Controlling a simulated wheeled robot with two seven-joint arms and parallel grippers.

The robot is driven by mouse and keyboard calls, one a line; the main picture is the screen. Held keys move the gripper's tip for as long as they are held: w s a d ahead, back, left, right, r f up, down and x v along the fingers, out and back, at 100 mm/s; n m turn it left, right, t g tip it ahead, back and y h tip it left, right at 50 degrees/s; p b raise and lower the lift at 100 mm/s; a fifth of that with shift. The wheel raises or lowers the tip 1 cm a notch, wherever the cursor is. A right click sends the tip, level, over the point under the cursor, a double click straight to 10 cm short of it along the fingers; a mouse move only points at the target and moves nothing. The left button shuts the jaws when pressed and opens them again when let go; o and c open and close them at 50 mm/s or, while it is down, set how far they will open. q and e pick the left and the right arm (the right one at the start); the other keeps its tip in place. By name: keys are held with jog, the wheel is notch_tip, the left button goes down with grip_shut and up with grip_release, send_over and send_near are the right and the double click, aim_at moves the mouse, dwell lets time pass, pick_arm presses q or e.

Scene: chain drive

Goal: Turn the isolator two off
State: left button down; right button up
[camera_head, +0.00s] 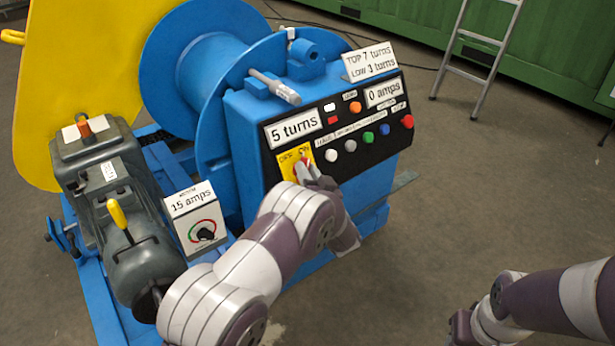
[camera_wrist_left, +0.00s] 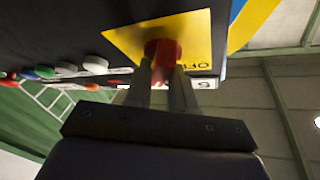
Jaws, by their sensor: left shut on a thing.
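The isolator is a red rotary knob (camera_wrist_left: 163,50) on a yellow plate (camera_wrist_left: 198,30) marked OFF and ON. In the head view the yellow plate (camera_head: 286,161) is at the lower left of the black control panel, with OFF to the left and ON to the right. My left gripper (camera_head: 304,172) is at the knob and hides much of it. In the left wrist view my left gripper (camera_wrist_left: 163,77) has both fingers closed on the red knob. The knob's exact pointing direction is hard to tell. My right arm is at the lower right, and its fingers do not show.
The black panel (camera_head: 375,152) has coloured buttons right of the knob and displays reading 5 turns (camera_head: 293,128) and 0 amps (camera_head: 383,93). A 15 amps meter box (camera_head: 196,217) stands left of my left arm. A blue drum (camera_head: 207,72) is behind. A ladder (camera_head: 478,50) stands at the back right.

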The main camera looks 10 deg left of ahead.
pick_arm(q)
jog(key=n+y+b, duration=0.1)
jog(key=n, duration=0.1)
jog(key=n+g+y+b, duration=0.1)
jog(key=n, duration=0.1)
jog(key=n+g+y+b, duration=0.1)
jog(key=n, duration=0.1)
jog(key=shift+d+f+n+y, duration=0.1)
jog(key=shift+f+n+y, duration=0.2)
jog(key=shift+f+y, duration=0.1)
jog(key=shift+w+r+n+g+y+b, duration=0.1)
jog(key=shift+n+g+y+b, duration=0.55)
jog(key=shift+n+g, duration=1.35)
jog(key=shift+r+n+g+y+b, duration=0.25)
jog(key=shift+n+g+b, duration=0.85)
jog(key=shift+n, duration=1.85)
jog(key=shift+w+n+g+y+b, duration=0.1)
jog(key=shift+n+g+y+b, duration=0.6)
jog(key=shift+n+g, duration=1.3)
jog(key=shift+n+t, duration=0.3)
jog(key=shift+n, duration=0.25)
jog(key=c, duration=1)
grip_release()
jog(key=shift+c, duration=0.2)
jog(key=p+v, duration=0.1)
jog(key=v, duration=0.6)
jog(key=shift+s+d+p, duration=0.2)
jog(key=shift+d+p, duration=0.1)
jog(key=shift+p, duration=0.05)
